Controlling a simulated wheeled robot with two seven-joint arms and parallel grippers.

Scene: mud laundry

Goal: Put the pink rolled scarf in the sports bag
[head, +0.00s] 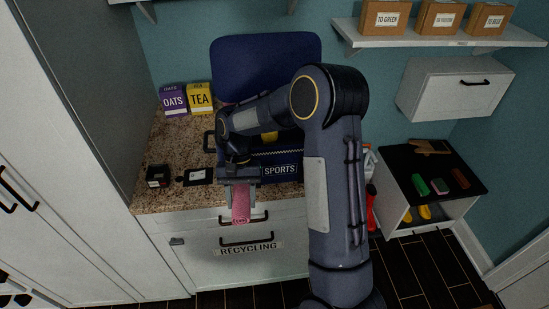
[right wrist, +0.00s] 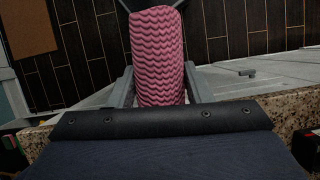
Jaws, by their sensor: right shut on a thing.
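The pink rolled scarf (head: 241,203) has a wavy pattern, which shows clearly in the right wrist view (right wrist: 158,55). My right gripper (head: 240,184) is shut on it and holds it in front of the counter's front edge. The blue sports bag (head: 280,170) stands on the counter just behind the gripper, with its lid (head: 262,62) raised at the back. My right arm covers much of the bag and hides its opening. In the right wrist view a dark bag edge with rivets (right wrist: 150,121) lies close below the scarf. My left gripper is not in view.
The speckled counter (head: 165,145) holds an oats box (head: 174,101), a tea box (head: 200,98), a small dark box (head: 158,176) and a dark card-like item (head: 197,176) left of the bag. A shelf with cardboard boxes (head: 438,17) and a black-topped unit (head: 400,165) are at right.

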